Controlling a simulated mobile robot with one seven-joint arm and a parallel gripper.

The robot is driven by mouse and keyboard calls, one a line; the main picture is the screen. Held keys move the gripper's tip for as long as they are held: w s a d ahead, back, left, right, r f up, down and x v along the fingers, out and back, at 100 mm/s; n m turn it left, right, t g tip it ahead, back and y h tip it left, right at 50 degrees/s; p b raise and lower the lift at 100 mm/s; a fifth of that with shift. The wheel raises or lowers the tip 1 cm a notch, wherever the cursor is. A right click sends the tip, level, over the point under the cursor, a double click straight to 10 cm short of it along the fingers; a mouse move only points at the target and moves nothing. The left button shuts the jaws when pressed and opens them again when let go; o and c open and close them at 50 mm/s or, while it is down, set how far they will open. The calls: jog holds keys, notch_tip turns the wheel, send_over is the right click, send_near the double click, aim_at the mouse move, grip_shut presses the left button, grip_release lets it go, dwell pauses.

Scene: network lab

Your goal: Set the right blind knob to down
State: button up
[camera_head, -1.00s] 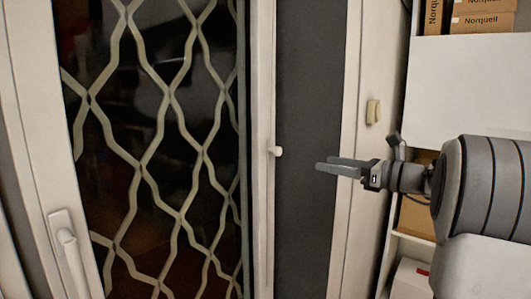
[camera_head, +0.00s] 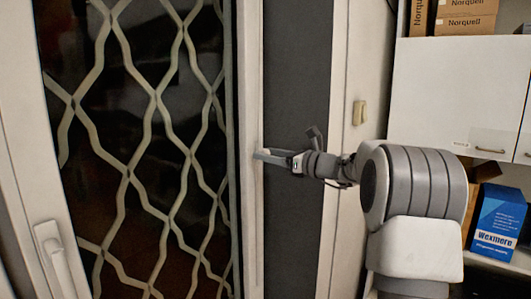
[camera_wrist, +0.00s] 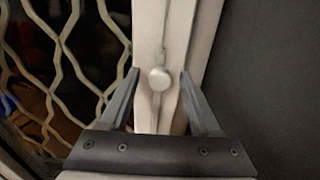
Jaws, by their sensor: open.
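The blind knob (camera_wrist: 158,78) is a small round white knob on the narrow white vertical post (camera_wrist: 202,40) right of the window. A thin vertical groove runs along the post above and below it. My gripper (camera_wrist: 159,73) is open, with one finger on each side of the knob and a gap showing on both sides. In the head view my gripper (camera_head: 263,155) reaches left to the post, and its fingers hide most or all of the knob.
Left of the post is a dark window with a cream lattice (camera_head: 130,170) and a white handle (camera_head: 60,262). A dark grey panel (camera_head: 298,60) lies to the right. A cream fitting (camera_head: 359,112), a white cabinet (camera_head: 455,95) and a blue box (camera_head: 497,222) stand farther right.

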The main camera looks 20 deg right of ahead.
jog(key=shift+w+a, duration=0.4)
jog(key=shift+w, duration=0.1)
grip_shut()
dwell(1.2)
